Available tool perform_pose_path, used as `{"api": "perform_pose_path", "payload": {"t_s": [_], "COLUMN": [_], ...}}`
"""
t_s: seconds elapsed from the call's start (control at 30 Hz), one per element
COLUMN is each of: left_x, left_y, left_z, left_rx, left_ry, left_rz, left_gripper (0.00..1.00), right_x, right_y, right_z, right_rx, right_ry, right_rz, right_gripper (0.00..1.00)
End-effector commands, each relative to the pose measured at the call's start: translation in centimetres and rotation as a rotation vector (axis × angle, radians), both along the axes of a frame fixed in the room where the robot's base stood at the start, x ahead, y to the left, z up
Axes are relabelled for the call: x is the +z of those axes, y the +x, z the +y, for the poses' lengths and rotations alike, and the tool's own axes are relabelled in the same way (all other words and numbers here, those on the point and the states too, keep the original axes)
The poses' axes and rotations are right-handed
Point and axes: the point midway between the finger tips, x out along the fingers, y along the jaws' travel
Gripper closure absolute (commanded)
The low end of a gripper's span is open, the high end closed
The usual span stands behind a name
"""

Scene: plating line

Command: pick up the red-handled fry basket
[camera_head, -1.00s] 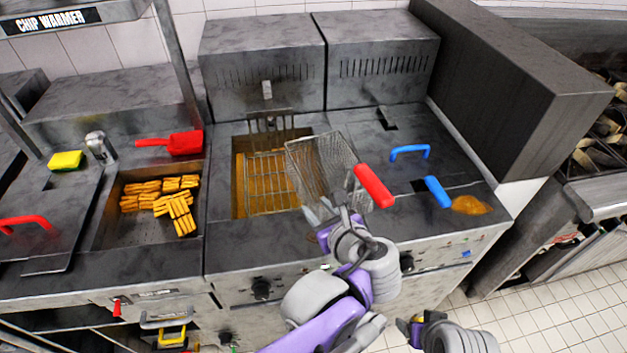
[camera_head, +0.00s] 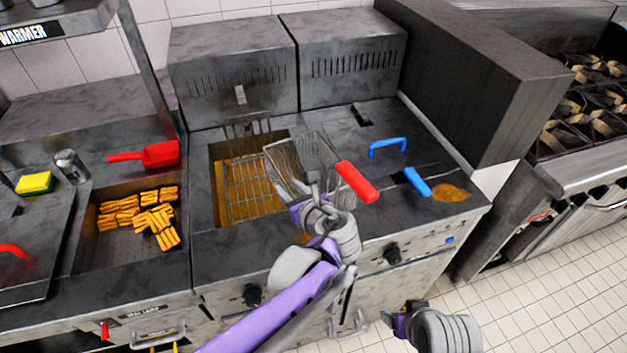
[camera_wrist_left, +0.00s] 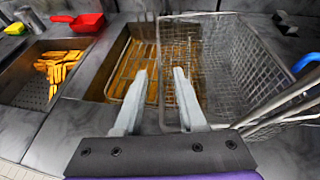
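The fry basket (camera_head: 312,152) is a wire mesh basket with a red handle (camera_head: 357,182). It sits tilted at the right edge of the open fryer vat, its handle pointing toward the front right. My left gripper (camera_head: 303,187) is at the basket's near side, left of the red handle. In the left wrist view the two fingers (camera_wrist_left: 158,95) are apart, and the basket mesh (camera_wrist_left: 235,70) fills the area right of and behind the right finger. I cannot tell whether they touch. The handle's red grip is outside that view. My right gripper (camera_head: 396,322) is low in front of the fryer, its fingers unclear.
The open fryer vat (camera_head: 216,190) holds oil and a wire rack. A blue handle (camera_head: 417,182) and blue lid handle (camera_head: 388,146) are at right. Chips (camera_head: 142,215), a red scoop (camera_head: 160,153) and a yellow-green sponge (camera_head: 35,183) are at left.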

Motion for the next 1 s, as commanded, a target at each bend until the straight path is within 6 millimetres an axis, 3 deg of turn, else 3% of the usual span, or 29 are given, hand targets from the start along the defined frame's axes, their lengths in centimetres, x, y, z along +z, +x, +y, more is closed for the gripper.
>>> {"api": "perform_pose_path", "payload": {"t_s": [0.13,0.4,0.63,1.0], "left_x": [-0.58,-0.70,-0.68,-0.67], "left_y": [1.36,1.52,1.50,1.50], "left_z": [0.81,0.86,0.86,0.85], "left_rx": [0.002,0.000,0.000,0.000], "left_ry": [0.000,-0.001,-0.001,-0.001], "left_rz": [0.000,0.000,0.000,0.000], "left_gripper": [0.60,0.60,1.00,1.00], "right_x": [0.10,0.09,0.09,0.09], "right_y": [0.03,0.02,0.02,0.02], "right_z": [0.00,0.00,0.00,0.00], "right_rx": [0.000,0.000,0.000,0.000], "right_ry": [0.000,0.000,0.000,0.000], "right_rz": [-0.001,0.000,0.000,0.000], "right_gripper": [0.28,0.28,0.28,0.28]}}
